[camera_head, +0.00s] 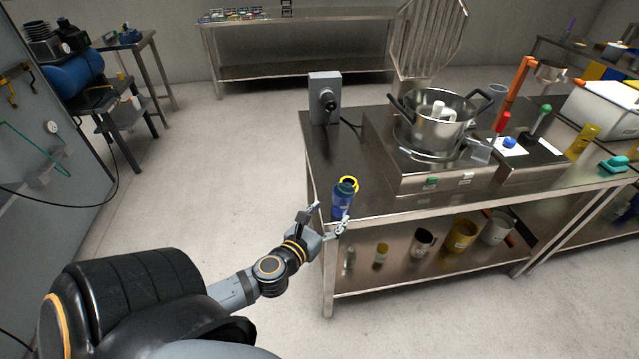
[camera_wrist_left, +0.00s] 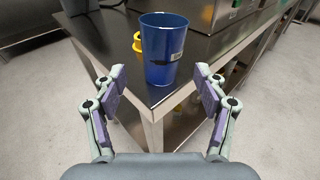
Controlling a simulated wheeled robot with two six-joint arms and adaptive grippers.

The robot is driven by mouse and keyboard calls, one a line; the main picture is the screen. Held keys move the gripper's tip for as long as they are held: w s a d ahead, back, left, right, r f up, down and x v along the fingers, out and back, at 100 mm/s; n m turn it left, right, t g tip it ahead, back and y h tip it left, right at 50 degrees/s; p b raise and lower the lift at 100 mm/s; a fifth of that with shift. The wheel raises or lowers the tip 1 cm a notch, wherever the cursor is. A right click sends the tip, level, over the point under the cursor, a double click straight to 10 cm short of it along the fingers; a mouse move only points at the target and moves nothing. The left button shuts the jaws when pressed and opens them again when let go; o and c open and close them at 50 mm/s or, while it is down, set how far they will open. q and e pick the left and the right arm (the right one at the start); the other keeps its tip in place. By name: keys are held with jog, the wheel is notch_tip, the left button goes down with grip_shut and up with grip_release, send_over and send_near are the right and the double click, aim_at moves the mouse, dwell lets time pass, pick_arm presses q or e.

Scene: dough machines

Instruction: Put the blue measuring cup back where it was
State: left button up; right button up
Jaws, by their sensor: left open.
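The blue measuring cup (camera_head: 342,200) stands upright at the near left corner of the steel table (camera_head: 385,207). In the left wrist view the cup (camera_wrist_left: 163,52) is centred just beyond the open fingers and shows a small label. My left gripper (camera_head: 333,214) is open and empty, at the table corner, with its fingers pointing toward the cup. In the left wrist view the gripper (camera_wrist_left: 159,88) shows both fingers spread wide, with no visible contact on the cup. My right gripper is not in view.
A yellow ring-like part (camera_head: 349,184) shows right behind the cup. A dough machine with a steel pot (camera_head: 437,120) stands to the right, and a grey box (camera_head: 325,98) stands at the back left. Several containers, including a yellow one (camera_head: 461,236), sit on the lower shelf.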

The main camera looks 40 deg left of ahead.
pick_arm(q)
jog(key=v, duration=0.5)
jog(key=shift+s, duration=0.2)
jog(key=a+f+m+g, duration=0.1)
jog(key=a+f+m, duration=0.2)
jog(key=f+m, duration=0.4)
jog(key=a+f+m, duration=0.3)
jog(key=f+m, duration=0.2)
jog(key=f, duration=0.3)
jog(key=s+f+m+g, duration=0.2)
jog(key=s+f+m, duration=0.25)
jog(key=f, duration=0.45)
jog(key=s+f+m+g, duration=0.3)
jog(key=f+m, duration=0.3)
jog(key=f, duration=0.3)
jog(key=s+d+f+m+g, duration=0.4)
jog(key=s+f+m, duration=0.3)
jog(key=s+f, duration=0.2)
jog(key=s+d+f+m+g+h+p, duration=0.1)
jog(key=s+d+f+m+g, duration=0.3)
jog(key=s+f+m, duration=0.4)
jog(key=shift+s+d+f+g, duration=0.35)
jog(key=shift+s+f, duration=0.2)
jog(key=shift+s, duration=1.95)
